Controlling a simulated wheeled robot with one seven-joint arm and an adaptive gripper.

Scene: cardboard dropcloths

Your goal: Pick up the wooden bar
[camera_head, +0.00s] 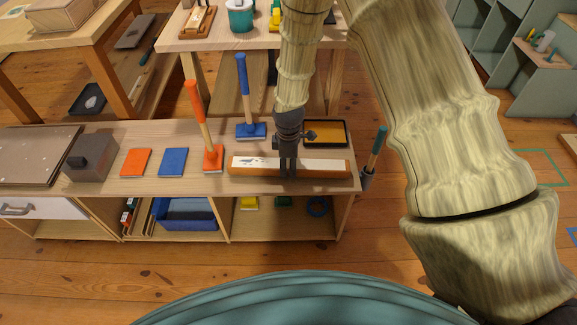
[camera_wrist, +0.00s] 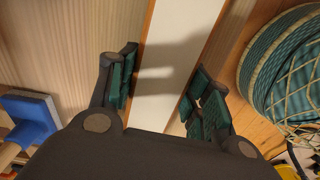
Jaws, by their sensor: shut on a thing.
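The wooden bar (camera_head: 325,171) is long, with a white top face and brown wooden sides. It lies lengthwise along the front right part of the bench top and appears to rest on it. My gripper (camera_head: 287,170) points down over the bar's middle and is shut on it across its width. In the wrist view, the bar (camera_wrist: 188,28) runs between the two green-padded fingers of my gripper (camera_wrist: 164,92). The fingers hide a small part of the bar's sides.
Behind the bar are a black tray with a yellow inside (camera_head: 328,126) and a blue-handled tool (camera_head: 242,90). An orange-handled tool (camera_head: 197,115) stands to its left.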

